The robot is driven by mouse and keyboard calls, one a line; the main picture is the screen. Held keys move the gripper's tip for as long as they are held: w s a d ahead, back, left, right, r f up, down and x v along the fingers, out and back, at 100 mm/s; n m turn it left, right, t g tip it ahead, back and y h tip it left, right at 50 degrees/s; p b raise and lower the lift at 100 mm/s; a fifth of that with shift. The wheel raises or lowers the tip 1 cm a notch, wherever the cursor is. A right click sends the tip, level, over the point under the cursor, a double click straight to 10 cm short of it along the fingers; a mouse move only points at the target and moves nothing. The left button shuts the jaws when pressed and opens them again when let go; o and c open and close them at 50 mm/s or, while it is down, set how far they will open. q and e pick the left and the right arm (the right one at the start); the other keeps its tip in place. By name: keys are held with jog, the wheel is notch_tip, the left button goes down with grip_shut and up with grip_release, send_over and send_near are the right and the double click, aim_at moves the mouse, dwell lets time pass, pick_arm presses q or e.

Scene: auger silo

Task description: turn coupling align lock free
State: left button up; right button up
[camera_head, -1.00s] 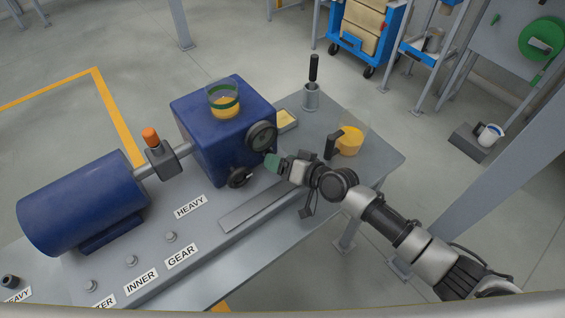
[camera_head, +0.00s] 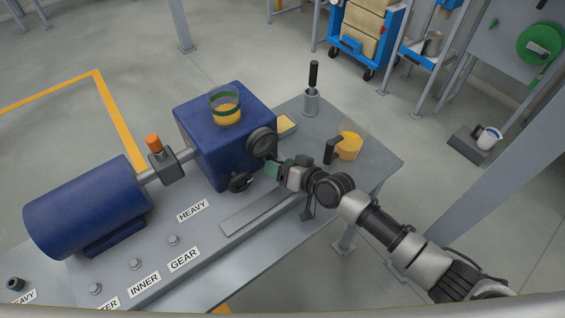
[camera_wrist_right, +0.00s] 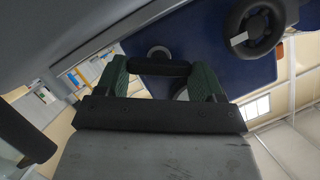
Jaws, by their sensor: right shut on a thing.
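A blue motor (camera_head: 87,207) and a blue gearbox (camera_head: 212,150) are joined by a shaft. A grey coupling block (camera_head: 162,166) sits on this shaft, with an orange knob (camera_head: 153,142) on top. My right gripper (camera_head: 272,169) is at that side, just below the dial. In the right wrist view its green fingers (camera_wrist_right: 160,82) are shut on a short black handle (camera_wrist_right: 160,67) in front of the blue face. My left gripper is not in view.
A glass cup with yellow contents (camera_head: 226,108) stands on the gearbox. Pegs and labels such as GEAR (camera_head: 184,259) line the front. A grey post rises at the right.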

jog(key=n+p, duration=0.1)
jog(key=n+h+p, duration=0.1)
jog(key=p, duration=0.1)
jog(key=shift+s+a+r, duration=0.1)
jog(key=shift+r, duration=0.15)
jog(key=shift+s+a+n+t+h+p, duration=0.1)
jog(key=shift+n+t+h+p, duration=0.5)
jog(key=shift+p, duration=0.4)
jog(key=shift+f+n+h+p, duration=0.15)
jog(key=shift+n+h+p, duration=0.2)
jog(key=shift+n, duration=0.25)
jog(key=o, duration=0.7)
jog(key=shift+c, duration=0.2)
jog(key=v, duration=1)
jog(key=shift+s+d, duration=0.3)
